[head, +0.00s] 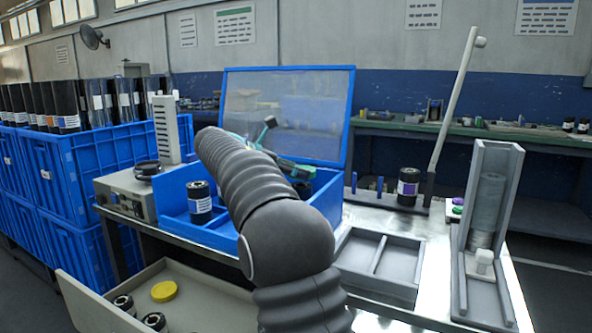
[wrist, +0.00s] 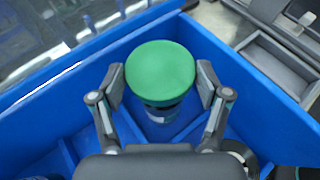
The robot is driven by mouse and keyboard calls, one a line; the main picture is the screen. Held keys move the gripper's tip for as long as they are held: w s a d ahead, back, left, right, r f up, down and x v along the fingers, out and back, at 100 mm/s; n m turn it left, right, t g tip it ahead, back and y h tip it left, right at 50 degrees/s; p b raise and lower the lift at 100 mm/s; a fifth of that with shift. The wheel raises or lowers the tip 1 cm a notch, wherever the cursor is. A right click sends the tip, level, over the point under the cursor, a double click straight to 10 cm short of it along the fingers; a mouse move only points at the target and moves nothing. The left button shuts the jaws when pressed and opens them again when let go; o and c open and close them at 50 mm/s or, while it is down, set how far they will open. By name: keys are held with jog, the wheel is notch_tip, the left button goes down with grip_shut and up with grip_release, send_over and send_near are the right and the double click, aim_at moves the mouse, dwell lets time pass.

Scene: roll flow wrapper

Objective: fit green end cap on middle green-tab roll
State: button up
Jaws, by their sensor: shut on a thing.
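A round green end cap (wrist: 160,68) sits between the fingers of my gripper (wrist: 161,82) in the wrist view, and the gripper is shut on it. Directly below the cap is a dark roll (wrist: 163,113) with a pale label, upright in a compartment of the blue box (wrist: 262,103). The cap covers the roll's top, so I cannot tell whether it is seated or just above. No green tab shows on this roll. In the head view my arm hides most of the box's middle.
In the head view, another dark roll (head: 199,203) stands in the box's left part. A labelled roll (head: 408,187) stands on the rack at right. A grey divided tray (head: 347,250) lies in front. A yellow cap (head: 164,291) lies in the lower tray. The box's lid (head: 290,110) stands raised behind.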

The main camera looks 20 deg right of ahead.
aim_at(294, 186)
jog(key=shift+f+b, duration=1.3)
jog(key=shift+f, duration=0.05)
jog(key=shift+a+p, duration=0.15)
jog(key=shift+p, duration=0.5)
jog(key=shift+r+p, duration=0.1)
jog(key=shift+p, duration=0.45)
jog(key=shift+f, duration=0.7)
dwell(0.6)
jog(key=o, duration=0.5)
jog(key=shift+o, duration=0.2)
